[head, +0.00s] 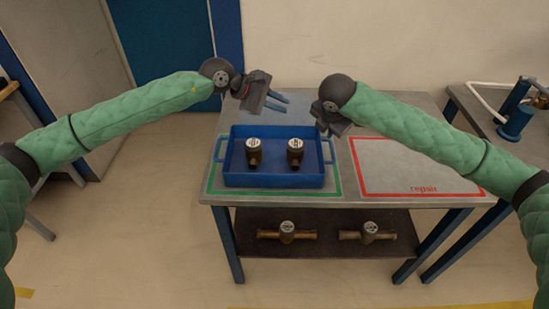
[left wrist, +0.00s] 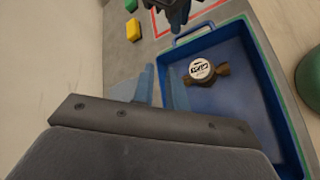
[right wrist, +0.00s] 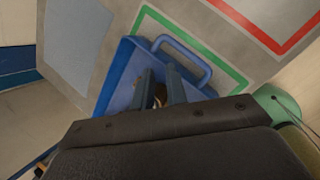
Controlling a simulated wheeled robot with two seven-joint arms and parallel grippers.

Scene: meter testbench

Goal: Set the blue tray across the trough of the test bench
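The blue tray (head: 275,181) sits flat inside the green outline on the table, with a handle at each short side. Two brass meters with white dials, a left one (head: 253,153) and a right one (head: 295,153), stand in it. My left gripper (head: 283,102) is open and empty above the tray's far edge; the tray also shows in the left wrist view (left wrist: 279,118). My right gripper (head: 321,128) is near the tray's far right corner; its fingers are apart in the right wrist view (right wrist: 160,82), with one tray handle (right wrist: 187,62) beyond them. I cannot make out the trough.
A red-outlined area marked "repair" (head: 420,178) is empty to the tray's right. Two brass meters lie on the lower shelf (head: 330,249). A second table with a blue device (head: 516,120) stands at the far right. Green (left wrist: 131,5) and yellow (left wrist: 133,30) blocks lie on the table.

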